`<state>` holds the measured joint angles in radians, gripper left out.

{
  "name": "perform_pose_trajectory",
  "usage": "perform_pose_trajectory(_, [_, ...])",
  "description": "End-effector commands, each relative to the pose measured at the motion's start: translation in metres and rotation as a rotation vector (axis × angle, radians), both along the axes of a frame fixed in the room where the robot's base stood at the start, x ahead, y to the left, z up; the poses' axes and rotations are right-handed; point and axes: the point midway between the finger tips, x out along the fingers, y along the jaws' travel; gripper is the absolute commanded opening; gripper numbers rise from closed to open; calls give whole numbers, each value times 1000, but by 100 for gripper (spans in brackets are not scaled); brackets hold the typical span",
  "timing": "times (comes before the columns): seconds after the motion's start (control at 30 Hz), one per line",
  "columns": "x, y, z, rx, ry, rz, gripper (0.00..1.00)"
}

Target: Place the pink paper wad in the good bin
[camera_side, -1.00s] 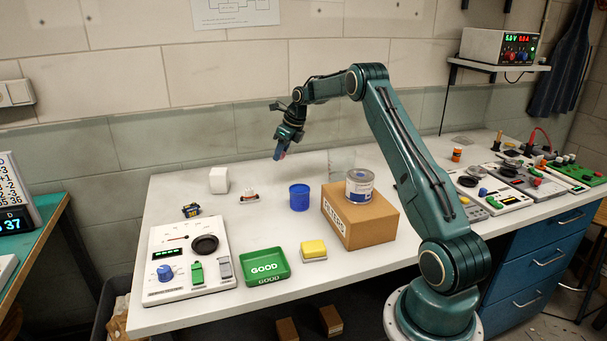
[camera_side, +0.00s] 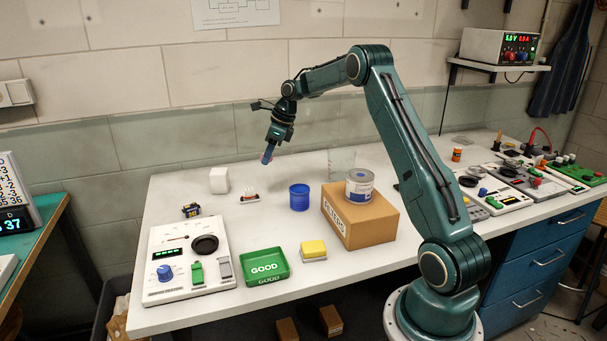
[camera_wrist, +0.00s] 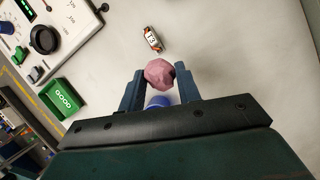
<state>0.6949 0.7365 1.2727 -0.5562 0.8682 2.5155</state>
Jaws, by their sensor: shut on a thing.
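My gripper (camera_side: 267,155) is in the air above the back middle of the bench. In the wrist view the pink paper wad (camera_wrist: 159,73) sits between the two blue fingertips, and the gripper is shut on it. In the side view only a small pinkish bit of the wad shows at the fingertips. The good bin (camera_side: 265,267) is a shallow green tray marked GOOD at the front of the bench. It also shows at the left of the wrist view (camera_wrist: 62,98), well apart from the gripper. No contents show in it.
A blue cup (camera_side: 299,197) stands below the gripper's right side, left of a cardboard box (camera_side: 360,222) bearing a can (camera_side: 359,186). A yellow-topped block (camera_side: 313,250) is right of the bin. A control panel (camera_side: 188,262) lies to its left. A white block (camera_side: 219,180) stands farther back.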

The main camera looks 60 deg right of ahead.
Motion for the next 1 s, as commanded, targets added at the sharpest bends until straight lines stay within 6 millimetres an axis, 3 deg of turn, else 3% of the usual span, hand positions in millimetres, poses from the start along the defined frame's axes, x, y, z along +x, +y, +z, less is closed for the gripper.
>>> perform_pose_trajectory(0.27, [-28,100,32,0,0,430,13])
perform_pose_trajectory(0.6, [-90,209,64,-1,-2,966,13])
perform_pose_trajectory(0.8, [-125,250,75,-2,-1,1205,13])
perform_pose_trajectory(1.0, [-142,266,79,-1,-1,1313,13])
